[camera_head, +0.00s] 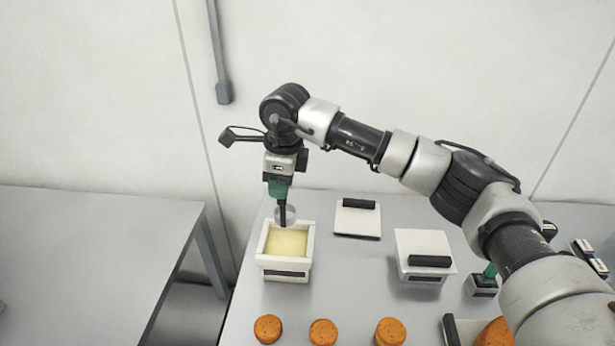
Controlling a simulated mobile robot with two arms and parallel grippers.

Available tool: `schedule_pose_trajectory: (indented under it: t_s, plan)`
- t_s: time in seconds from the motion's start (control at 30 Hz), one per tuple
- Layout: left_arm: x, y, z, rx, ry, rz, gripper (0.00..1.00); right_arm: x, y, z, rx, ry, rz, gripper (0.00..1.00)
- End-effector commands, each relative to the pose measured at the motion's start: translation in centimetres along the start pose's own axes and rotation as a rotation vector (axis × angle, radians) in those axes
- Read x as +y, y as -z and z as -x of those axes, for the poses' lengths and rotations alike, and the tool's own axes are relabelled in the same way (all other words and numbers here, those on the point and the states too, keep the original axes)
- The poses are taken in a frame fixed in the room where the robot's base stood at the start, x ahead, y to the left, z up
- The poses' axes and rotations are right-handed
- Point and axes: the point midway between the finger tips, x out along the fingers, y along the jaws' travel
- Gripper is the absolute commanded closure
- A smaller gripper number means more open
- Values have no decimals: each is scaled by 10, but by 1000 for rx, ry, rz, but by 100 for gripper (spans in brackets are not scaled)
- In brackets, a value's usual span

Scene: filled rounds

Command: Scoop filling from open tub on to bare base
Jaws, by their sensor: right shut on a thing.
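My right gripper (280,178) is shut on a scoop with a green handle (278,188). The scoop hangs downward, and its pale round head (288,215) is at the far rim of the open tub (264,246). I cannot tell whether the head touches the tub or holds anything. The tub is white and square, with pale yellow filling (286,242). Orange-brown round bases stand at the front: one at the left (268,328), one beside it (322,332), and one further right (390,331). No filling shows on them. My left gripper is out of view.
A white lid (358,222) with a black handle lies behind the tubs. A second tub is covered by a white lid (424,242). Another green-handled tool (490,270) stands in a holder. Another round (495,333) is partly hidden by my arm. A separate grey table (90,250) is bare.

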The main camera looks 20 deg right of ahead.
Motion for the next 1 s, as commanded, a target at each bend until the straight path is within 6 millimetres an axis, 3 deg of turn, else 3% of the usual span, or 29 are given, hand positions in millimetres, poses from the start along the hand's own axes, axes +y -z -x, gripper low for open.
schedule_pose_trajectory:
  t_s: [0.2, 0.67, 1.0]
  plan:
    - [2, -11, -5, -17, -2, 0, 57, 0, 1, -10, 0, -1, 0, 100]
    - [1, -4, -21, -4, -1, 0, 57, 0, 6, -48, 0, -2, -1, 100]
    - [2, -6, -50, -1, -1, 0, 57, 0, 10, -80, -1, 0, -1, 100]
